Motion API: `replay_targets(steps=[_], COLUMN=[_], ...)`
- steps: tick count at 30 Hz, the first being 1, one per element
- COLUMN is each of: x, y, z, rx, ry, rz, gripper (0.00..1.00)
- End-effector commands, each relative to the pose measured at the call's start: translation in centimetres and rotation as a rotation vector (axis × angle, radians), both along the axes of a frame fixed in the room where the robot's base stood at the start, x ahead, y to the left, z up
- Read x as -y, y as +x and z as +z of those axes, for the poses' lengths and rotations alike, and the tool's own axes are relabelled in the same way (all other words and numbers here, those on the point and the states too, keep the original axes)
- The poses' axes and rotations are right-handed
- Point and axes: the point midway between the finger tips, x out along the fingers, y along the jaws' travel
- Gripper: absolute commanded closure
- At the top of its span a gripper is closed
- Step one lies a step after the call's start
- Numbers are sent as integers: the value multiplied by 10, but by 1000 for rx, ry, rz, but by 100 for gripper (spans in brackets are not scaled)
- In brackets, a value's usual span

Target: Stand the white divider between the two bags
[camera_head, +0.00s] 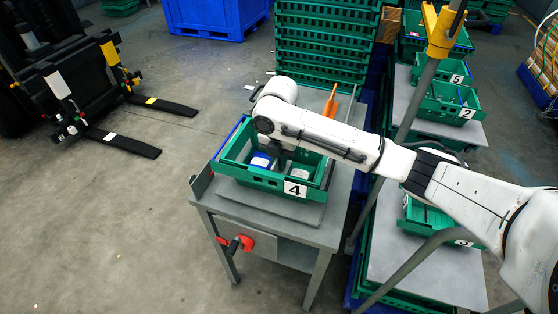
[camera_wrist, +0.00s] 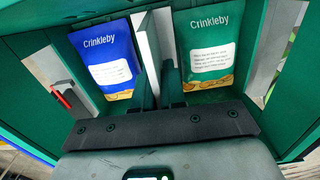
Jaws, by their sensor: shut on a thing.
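The white divider (camera_wrist: 149,45) stands between the two bags in the wrist view. My gripper (camera_wrist: 158,75) is shut on it, and its dark fingers hide the divider's near part. The blue Crinkleby bag (camera_wrist: 103,48) lies to the left of the divider and the green Crinkleby bag (camera_wrist: 207,42) to the right. Both bags have white labels. In the head view my gripper reaches down into the green crate (camera_head: 257,182) marked 4. The blue bag (camera_head: 261,160) shows there beside it. I cannot tell whether the divider's lower edge touches the crate floor.
The crate rests on a grey table (camera_head: 310,212), its walls close around my gripper. Stacked green crates (camera_head: 325,45) stand behind. More numbered crates (camera_head: 452,103) stand on shelves at the right. The floor at the left front is clear.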

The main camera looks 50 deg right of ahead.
Motion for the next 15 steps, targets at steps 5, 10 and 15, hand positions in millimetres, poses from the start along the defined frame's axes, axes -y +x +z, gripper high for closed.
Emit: replay_targets(steps=[5, 10, 15], x=[0, 0, 0], y=[0, 0, 0], z=[-2, -2, -2], rx=[0, 0, 0], ry=[0, 0, 0], rz=[0, 0, 0], gripper=[84, 68, 64])
